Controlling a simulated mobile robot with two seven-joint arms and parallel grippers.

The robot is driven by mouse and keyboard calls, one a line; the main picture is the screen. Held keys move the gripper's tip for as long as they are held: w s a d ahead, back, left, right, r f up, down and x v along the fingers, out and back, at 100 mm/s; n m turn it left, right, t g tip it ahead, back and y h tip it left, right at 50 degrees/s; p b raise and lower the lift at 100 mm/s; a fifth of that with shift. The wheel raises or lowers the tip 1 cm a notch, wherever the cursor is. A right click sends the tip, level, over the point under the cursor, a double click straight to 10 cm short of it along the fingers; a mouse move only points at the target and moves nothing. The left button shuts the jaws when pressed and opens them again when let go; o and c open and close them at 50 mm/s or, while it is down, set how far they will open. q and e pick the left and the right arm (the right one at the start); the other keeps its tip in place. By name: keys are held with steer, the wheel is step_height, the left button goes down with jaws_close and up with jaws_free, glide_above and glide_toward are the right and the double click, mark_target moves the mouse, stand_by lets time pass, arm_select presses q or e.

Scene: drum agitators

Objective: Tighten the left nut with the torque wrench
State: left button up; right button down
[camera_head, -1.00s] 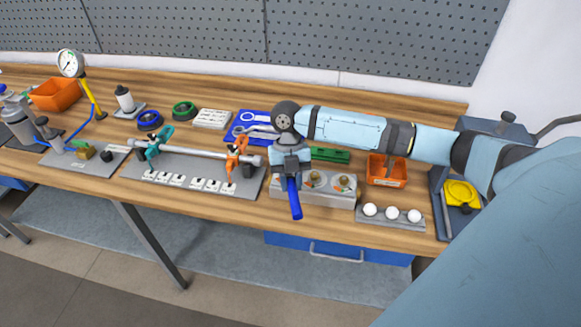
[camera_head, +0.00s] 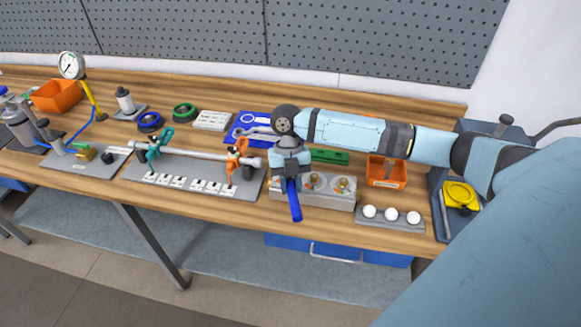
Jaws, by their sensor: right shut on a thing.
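My right gripper (camera_head: 290,184) is shut on the torque wrench (camera_head: 295,204), whose blue handle sticks out toward the table's front edge. The gripper and wrench are over the left end of a grey block (camera_head: 325,201). Two brass-coloured nuts show on the block: a middle one (camera_head: 315,180) and a right one (camera_head: 343,184). The left nut's place is hidden behind the gripper, so I cannot tell whether the wrench head touches a nut. My left gripper is not in view.
A plate with a rod and clamps (camera_head: 190,170) lies left of the block. An orange bin (camera_head: 386,174) and a tray with white balls (camera_head: 391,222) lie to the right. Blue mat with wrenches (camera_head: 246,122) lies behind. Free wood runs along the front edge.

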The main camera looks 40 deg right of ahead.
steer(key=shift+f+b, duration=0.45)
steer(key=shift+f, duration=0.75)
stand_by(1.0)
stand_by(0.4)
steer(key=shift+w+a+r+m+p, duration=0.15)
steer(key=shift+w+a+m+p, duration=0.1)
steer(key=shift+m+p, duration=0.25)
steer(key=shift+w+a+m+t+y+p, duration=0.35)
steer(key=shift+w+a+m+p, duration=0.15)
steer(key=shift+m+p, duration=0.5)
steer(key=shift+w+a+m+t+y+p, duration=0.25)
steer(key=shift+w+a+m+y+p, duration=0.15)
steer(key=shift+m+p, duration=0.55)
steer(key=shift+a, duration=0.1)
